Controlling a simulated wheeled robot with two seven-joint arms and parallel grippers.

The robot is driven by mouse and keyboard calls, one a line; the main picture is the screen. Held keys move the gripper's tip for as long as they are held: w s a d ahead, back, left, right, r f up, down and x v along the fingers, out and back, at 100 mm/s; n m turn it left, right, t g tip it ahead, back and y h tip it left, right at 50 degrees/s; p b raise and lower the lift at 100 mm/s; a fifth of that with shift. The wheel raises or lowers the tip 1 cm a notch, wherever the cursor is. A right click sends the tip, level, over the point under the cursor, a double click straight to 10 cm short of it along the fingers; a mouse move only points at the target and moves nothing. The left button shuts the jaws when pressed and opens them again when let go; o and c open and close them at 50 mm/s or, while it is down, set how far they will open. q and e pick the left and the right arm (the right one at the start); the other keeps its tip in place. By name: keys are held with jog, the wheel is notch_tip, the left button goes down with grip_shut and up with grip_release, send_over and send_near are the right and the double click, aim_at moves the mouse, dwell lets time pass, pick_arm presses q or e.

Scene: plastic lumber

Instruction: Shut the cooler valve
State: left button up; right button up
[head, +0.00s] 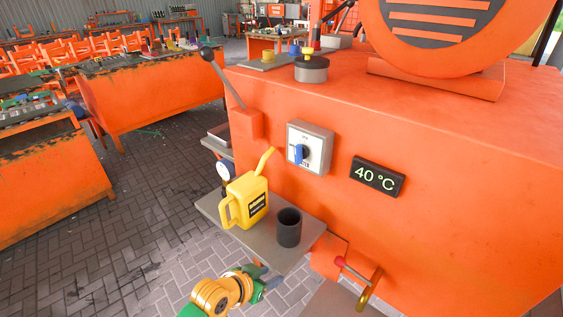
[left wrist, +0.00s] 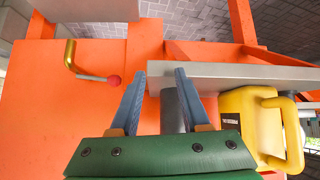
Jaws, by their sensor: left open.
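A red-knobbed lever (head: 340,261) with a curved brass pipe (head: 370,290) sits low on the front of the orange machine; I take it as the cooler valve. In the left wrist view its red knob (left wrist: 113,80) and brass part (left wrist: 70,55) show left of my fingers. My left gripper (head: 268,278) is open and empty, left of the lever and in front of the shelf's front edge. In the left wrist view its two blue fingers (left wrist: 160,76) are apart and touch nothing that I can tell. My right gripper is not in view.
A grey shelf (head: 220,214) holds a yellow can (head: 246,198) and a dark cup (head: 289,228), close to my left gripper. Above are a blue rotary switch (head: 299,154) and a display reading 40 °C (head: 377,177). Paved floor at left is free.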

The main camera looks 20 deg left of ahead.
pick_arm(q)
jog(key=w+a+r+t+h+b, duration=0.1)
jog(key=w+r+t, duration=0.1)
jog(key=w+r, duration=0.35)
jog(key=w+a+r+t+h, duration=0.1)
jog(key=w+r+t, duration=0.2)
jog(key=r, duration=0.5)
jog(key=t+h, duration=0.1)
jog(key=t, duration=0.2)
send_near(295, 149)
jog(key=w, duration=0.2)
jog(key=x, duration=0.6)
jog(key=shift+w+d, duration=0.15)
jog(key=shift+d, duration=0.25)
jog(key=shift+w+d, duration=0.15)
jog(key=shift+w, duration=0.25)
grip_shut()
